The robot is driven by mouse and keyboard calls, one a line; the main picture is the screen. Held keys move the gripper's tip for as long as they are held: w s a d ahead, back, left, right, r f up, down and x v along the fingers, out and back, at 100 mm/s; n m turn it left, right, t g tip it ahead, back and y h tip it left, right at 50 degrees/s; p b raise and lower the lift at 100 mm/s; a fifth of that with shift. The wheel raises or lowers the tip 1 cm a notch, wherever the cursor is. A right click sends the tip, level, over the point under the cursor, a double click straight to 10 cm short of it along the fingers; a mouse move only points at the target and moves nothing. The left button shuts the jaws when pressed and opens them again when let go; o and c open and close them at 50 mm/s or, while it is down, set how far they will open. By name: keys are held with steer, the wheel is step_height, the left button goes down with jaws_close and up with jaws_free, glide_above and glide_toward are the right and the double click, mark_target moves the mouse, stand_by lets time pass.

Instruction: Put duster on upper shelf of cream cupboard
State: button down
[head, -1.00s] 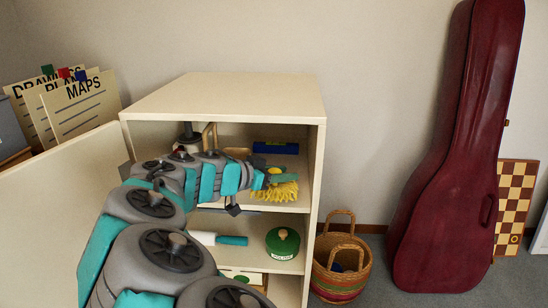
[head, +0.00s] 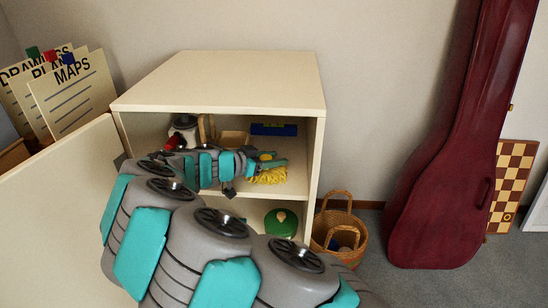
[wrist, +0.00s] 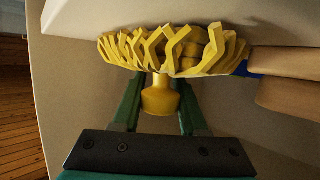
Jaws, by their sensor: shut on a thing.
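The yellow duster (head: 270,176), with its fringed head, is inside the upper compartment of the cream cupboard (head: 220,80), near its right side. My gripper (head: 262,160) reaches in through the open front and is shut on the duster. In the wrist view, the green fingers of my gripper (wrist: 158,100) stand either side of the yellow neck, and the fringe of the duster (wrist: 170,48) spreads beyond the fingertips. The upper shelf (head: 285,191) lies just below the duster; I cannot tell whether they touch.
A blue box (head: 273,129), a wooden box (head: 233,138) and a red-and-white item (head: 184,128) share the upper compartment. A green round tin (head: 281,222) is below. The open cupboard door (head: 70,180) stands left; a basket (head: 338,235) and burgundy instrument case (head: 445,150) stand right.

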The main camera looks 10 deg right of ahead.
steer(key=shift+f, duration=0.1)
steer(key=shift+c, duration=2.2)
jaws_free()
steer(key=b+v, duration=0.1)
steer(key=v, duration=1.1)
